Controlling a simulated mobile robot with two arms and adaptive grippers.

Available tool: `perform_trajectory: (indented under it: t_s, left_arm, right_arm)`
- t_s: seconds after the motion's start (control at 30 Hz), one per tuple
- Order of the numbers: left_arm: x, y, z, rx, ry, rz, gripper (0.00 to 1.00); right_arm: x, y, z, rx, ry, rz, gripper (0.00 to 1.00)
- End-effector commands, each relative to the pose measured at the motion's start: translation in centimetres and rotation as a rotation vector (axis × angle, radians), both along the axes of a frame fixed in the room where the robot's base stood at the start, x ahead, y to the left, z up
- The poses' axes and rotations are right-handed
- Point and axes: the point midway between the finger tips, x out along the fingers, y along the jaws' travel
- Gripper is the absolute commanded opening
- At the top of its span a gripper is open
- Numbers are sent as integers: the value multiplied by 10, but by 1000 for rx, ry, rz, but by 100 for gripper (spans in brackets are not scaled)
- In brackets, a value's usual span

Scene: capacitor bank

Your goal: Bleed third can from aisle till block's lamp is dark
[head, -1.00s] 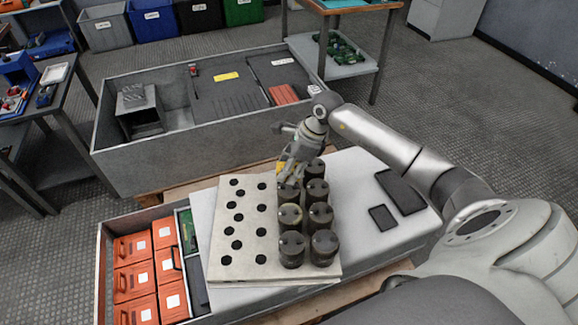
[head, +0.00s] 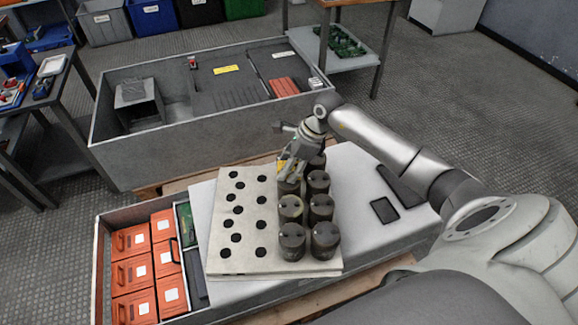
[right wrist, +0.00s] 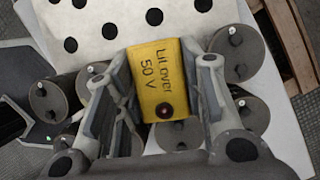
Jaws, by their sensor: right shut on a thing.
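Several dark grey cylindrical cans (head: 325,240) stand in two columns on the right part of a pale board with black round holes (head: 228,215). My right gripper (head: 286,174) is over the far end of the left column. It is shut on a yellow block (right wrist: 153,72) printed "50 V", with a round dark red lamp (right wrist: 164,110). I see no clear glow in the lamp. Cans show around the block in the right wrist view (right wrist: 238,45). The block hides part of the can under it, so I cannot tell whether they touch. My left gripper is not in view.
The board lies on a light grey top (head: 355,165) with dark flat pads (head: 384,210) at right. Orange boxes (head: 131,273) fill a tray at left. A large grey bin (head: 200,145) stands behind. The board's left part is clear of cans.

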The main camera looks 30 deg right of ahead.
Motion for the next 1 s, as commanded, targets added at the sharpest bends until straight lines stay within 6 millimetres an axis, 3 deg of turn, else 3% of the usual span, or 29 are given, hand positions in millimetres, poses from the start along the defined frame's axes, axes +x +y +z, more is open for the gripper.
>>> perform_trajectory:
  t_s: [1.0]
  left_arm:
    - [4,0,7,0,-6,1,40]
  right_arm:
    - [0,0,1,0,-1,0,9]
